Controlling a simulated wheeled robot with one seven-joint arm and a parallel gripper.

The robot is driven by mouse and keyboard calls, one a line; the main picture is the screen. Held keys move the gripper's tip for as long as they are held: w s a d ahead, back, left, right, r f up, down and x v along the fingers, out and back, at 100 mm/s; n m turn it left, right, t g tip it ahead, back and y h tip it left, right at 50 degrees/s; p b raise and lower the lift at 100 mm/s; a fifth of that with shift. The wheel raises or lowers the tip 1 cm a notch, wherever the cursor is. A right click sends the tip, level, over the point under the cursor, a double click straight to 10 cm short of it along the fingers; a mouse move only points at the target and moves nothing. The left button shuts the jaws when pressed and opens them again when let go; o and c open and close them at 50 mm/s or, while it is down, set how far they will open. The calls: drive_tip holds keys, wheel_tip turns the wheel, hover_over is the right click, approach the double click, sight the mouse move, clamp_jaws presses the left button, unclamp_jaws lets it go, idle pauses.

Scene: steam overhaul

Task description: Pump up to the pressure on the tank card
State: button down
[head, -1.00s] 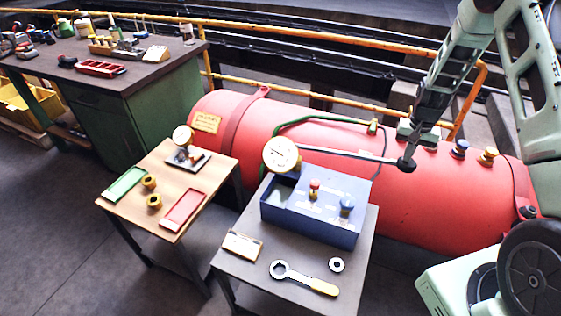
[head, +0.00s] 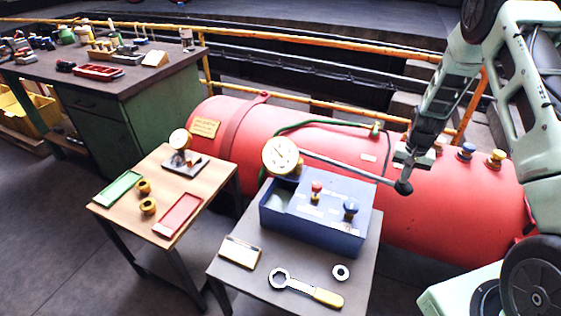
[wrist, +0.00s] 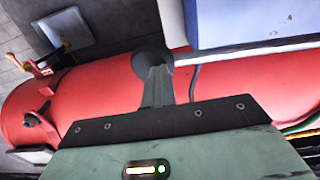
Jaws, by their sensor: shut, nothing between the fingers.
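A red tank (head: 330,130) lies behind the tables, with a yellowish plate (head: 205,128) at its left end; its writing is too small to read. A blue pump box (head: 315,235) stands on the front table, with a red and a blue knob on top. A round white gauge (head: 281,155) stands at its back left; I cannot read the needle. A grey lever (head: 345,170) slopes down rightward to a black ball (head: 403,187). My gripper (head: 405,172) is shut and empty, its tips at the top of the ball, seemingly touching. The wrist view shows the ball (wrist: 152,58) at the fingertips.
A card (head: 240,251), a ring spanner (head: 305,288) and a washer (head: 341,272) lie on the front table. The wooden side table (head: 160,210) holds trays, brass fittings and a small gauge. Blue and yellow valve knobs top the tank, right of my gripper. A workbench (head: 130,80) stands back left.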

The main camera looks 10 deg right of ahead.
wheel_tip(320, 180, up, 16)
drive_tip(key=p, duration=1)
drive_tip(key=shift+a, duration=0.15)
drive_tip(key=shift+w+f, duration=0.1)
drive_tip(key=shift+f, duration=0.1)
drive_tip(key=f+b, duration=0.3)
drive_tip(key=f, duration=0.2)
drive_tip(key=f+b, duration=0.4)
drive_tip(key=f, duration=0.1)
drive_tip(key=f+b, duration=0.3)
drive_tip(key=f, duration=0.3)
drive_tip(key=shift+a+b, duration=0.3)
drive_tip(key=shift+b, duration=0.1)
wheel_tip(320, 180, up, 16)
drive_tip(key=p, duration=1.1)
drive_tip(key=shift+d, duration=0.25)
